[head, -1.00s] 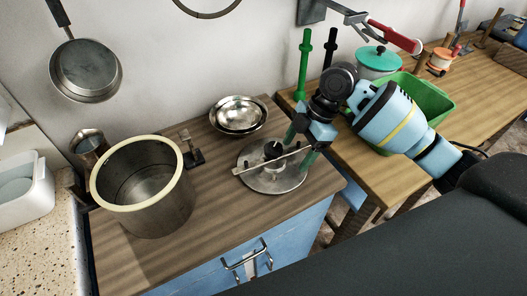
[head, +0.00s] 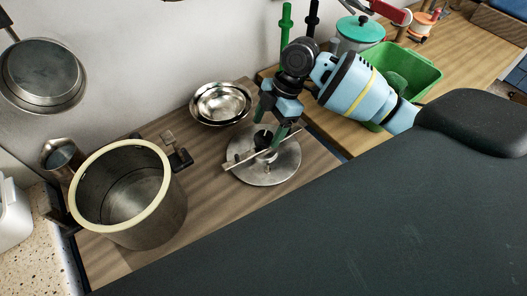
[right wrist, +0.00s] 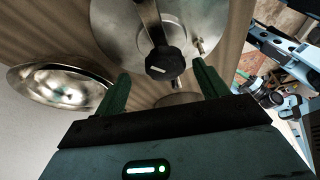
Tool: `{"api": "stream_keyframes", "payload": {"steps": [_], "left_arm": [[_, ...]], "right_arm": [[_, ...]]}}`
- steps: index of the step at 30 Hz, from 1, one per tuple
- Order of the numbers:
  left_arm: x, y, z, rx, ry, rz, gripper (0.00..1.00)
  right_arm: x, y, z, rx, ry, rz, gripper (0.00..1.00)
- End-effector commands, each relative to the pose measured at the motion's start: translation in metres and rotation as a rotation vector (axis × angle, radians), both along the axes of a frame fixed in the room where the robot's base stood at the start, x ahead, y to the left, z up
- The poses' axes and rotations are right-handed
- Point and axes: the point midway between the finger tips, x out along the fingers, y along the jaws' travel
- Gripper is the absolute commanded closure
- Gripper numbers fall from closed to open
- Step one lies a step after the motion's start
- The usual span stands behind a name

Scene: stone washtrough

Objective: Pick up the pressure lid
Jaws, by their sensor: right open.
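The pressure lid (head: 270,174) is a round, flat metal disc with a crossbar and a black knob, lying on the wooden worktop. It also shows in the right wrist view (right wrist: 112,28), partly cut off by the top edge. My right gripper (head: 268,132) is open, with green fingers, just above the lid's middle. In the right wrist view the fingers (right wrist: 162,72) stand on either side of the black knob (right wrist: 165,63), with nothing held. I cannot tell whether they touch the lid. My left gripper is not in view.
A large metal pot (head: 150,215) with a pale rim stands left on the worktop (head: 215,195). Steel bowls (head: 221,102) sit behind the lid, by the wall. A green tub (head: 415,72) and a teal-lidded pot (head: 360,30) are on the right-hand table.

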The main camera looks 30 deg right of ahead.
Motion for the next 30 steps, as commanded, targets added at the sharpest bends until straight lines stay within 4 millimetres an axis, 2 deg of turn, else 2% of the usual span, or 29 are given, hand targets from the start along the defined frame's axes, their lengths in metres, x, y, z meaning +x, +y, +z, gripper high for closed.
{"api": "stream_keyframes", "payload": {"steps": [5,15,23,30], "left_arm": [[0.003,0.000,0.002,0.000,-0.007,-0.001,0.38],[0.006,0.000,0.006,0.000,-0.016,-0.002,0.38],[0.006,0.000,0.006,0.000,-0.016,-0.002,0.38],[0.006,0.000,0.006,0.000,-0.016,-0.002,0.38]], "right_arm": [[-0.001,0.003,-0.004,0.000,0.000,0.001,0.27],[-0.007,0.022,-0.043,0.000,0.001,0.001,0.27],[-0.007,0.023,-0.046,0.000,-0.003,0.001,0.27],[-0.007,0.023,-0.046,-0.001,-0.002,0.001,0.58]]}}
